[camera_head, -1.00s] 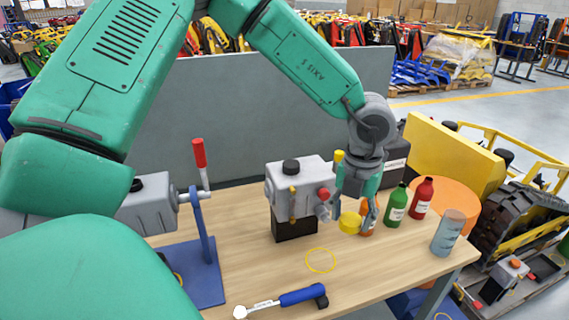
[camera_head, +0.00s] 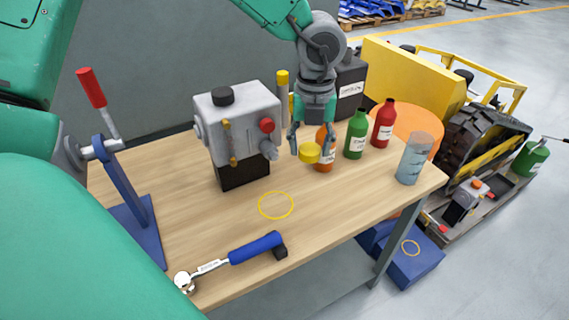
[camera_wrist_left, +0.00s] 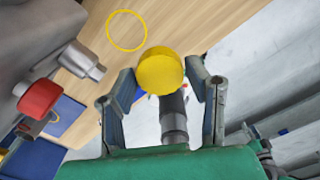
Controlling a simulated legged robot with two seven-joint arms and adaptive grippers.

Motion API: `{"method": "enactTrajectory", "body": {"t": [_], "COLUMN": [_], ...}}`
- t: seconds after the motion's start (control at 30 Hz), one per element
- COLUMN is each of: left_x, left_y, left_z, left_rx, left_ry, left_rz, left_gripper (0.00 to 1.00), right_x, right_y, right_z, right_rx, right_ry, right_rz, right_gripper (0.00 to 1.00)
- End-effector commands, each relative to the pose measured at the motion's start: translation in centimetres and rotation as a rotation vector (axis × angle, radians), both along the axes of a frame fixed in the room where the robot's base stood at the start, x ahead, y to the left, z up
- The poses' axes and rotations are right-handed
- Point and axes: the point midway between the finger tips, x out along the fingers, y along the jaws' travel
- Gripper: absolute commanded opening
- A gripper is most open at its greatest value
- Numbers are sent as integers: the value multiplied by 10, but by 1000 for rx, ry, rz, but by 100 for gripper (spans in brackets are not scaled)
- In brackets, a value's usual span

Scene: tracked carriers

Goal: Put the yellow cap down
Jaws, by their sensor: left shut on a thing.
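My left gripper (camera_head: 306,145) points down over the workbench, right of the grey pump-like unit (camera_head: 240,115). It is shut on the yellow cap (camera_head: 309,153), a short round disc, in front of an orange bottle (camera_head: 325,162). In the left wrist view the cap (camera_wrist_left: 160,68) sits between the fingertips, with a grey cylindrical part showing behind it. A yellow ring outline (camera_head: 276,205) marks the bare bench, left and nearer than the cap; the left wrist view shows it too (camera_wrist_left: 127,31). My right gripper is not in view.
Green (camera_head: 356,135) and red (camera_head: 383,125) bottles and a clear cup (camera_head: 414,160) stand to the right on the bench (camera_head: 330,210). A blue-handled wrench (camera_head: 240,255) lies near the front edge. A blue lever stand (camera_head: 130,200) is left. The bench around the ring is clear.

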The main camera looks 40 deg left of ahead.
Motion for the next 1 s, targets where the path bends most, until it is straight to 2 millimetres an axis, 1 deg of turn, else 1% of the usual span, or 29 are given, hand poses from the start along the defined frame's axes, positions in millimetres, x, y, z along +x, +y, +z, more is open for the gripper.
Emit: {"method": "enactTrajectory", "body": {"t": [0.03,0.2,0.3,0.4,0.5,0.73,0.9,1.0], "left_x": [-1,-1,-1,-1,-1,-1,-1,0], "left_y": [3,6,6,5,4,1,5,5], "left_z": [-13,-61,-88,-109,-124,-139,-165,-172], "left_rx": [-1,-2,-2,-1,0,2,-1,-4], "left_ry": [7,10,10,7,6,5,5,3], "left_rz": [1,1,1,-1,0,0,0,1], "left_gripper": [16,16,16,16,16,16,16,16], "right_x": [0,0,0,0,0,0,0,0], "right_y": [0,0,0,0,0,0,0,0], "right_z": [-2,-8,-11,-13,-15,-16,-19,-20], "right_rx": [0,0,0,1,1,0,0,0], "right_ry": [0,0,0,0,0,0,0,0], "right_rz": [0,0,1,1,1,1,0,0], "right_gripper": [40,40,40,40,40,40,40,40]}}
